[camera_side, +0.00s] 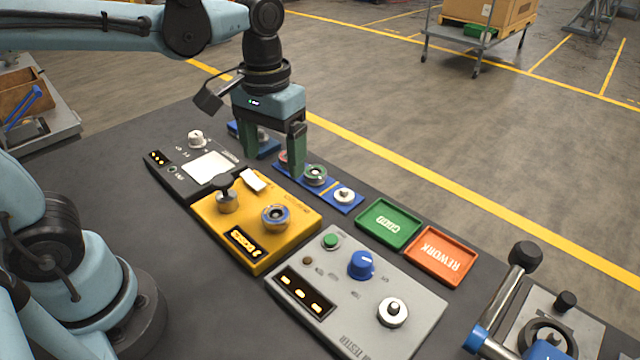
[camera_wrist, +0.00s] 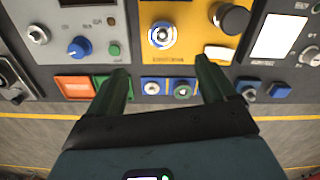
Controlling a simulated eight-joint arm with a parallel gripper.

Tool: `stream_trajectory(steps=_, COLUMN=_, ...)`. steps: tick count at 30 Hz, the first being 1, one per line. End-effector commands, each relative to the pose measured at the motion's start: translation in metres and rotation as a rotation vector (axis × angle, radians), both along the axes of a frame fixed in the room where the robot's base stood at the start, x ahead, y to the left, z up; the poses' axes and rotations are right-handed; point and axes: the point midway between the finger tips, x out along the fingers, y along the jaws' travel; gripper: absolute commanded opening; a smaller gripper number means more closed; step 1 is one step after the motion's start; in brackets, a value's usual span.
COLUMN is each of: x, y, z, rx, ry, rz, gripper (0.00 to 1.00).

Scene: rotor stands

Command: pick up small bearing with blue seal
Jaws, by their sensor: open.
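A bearing with a blue ring (camera_side: 275,217) sits on the yellow station (camera_side: 225,238). The same bearing shows in the wrist view (camera_wrist: 162,34), ahead of my fingers. My gripper (camera_side: 273,163) is open and empty, fingers pointing down, above the area between the yellow station and the blue tray (camera_side: 332,191). In the wrist view my fingertips (camera_wrist: 161,66) stand apart with nothing between them. The tray holds a bearing with a green ring (camera_side: 315,173), a silver piece (camera_side: 344,196) and a reddish-ringed piece partly hidden by my finger.
A black-knobbed post (camera_side: 226,196) stands on the yellow station beside the bearing. A grey tester (camera_side: 355,300), a green GOOD tray (camera_side: 389,223) and an orange REWORK tray (camera_side: 440,256) lie to the right. A dark panel with a white screen (camera_side: 209,167) is at left.

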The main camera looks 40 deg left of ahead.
Motion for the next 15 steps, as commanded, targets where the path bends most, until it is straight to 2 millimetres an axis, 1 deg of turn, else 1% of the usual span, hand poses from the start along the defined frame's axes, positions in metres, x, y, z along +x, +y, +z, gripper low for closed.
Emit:
stream_trajectory(steps=12, x=0.000, y=0.000, z=-0.051, rx=0.000, ry=0.001, rz=0.000, gripper=0.84)
stream_trajectory(steps=15, x=0.000, y=0.000, z=-0.060, rx=0.000, ry=0.000, rz=0.000, gripper=0.84)
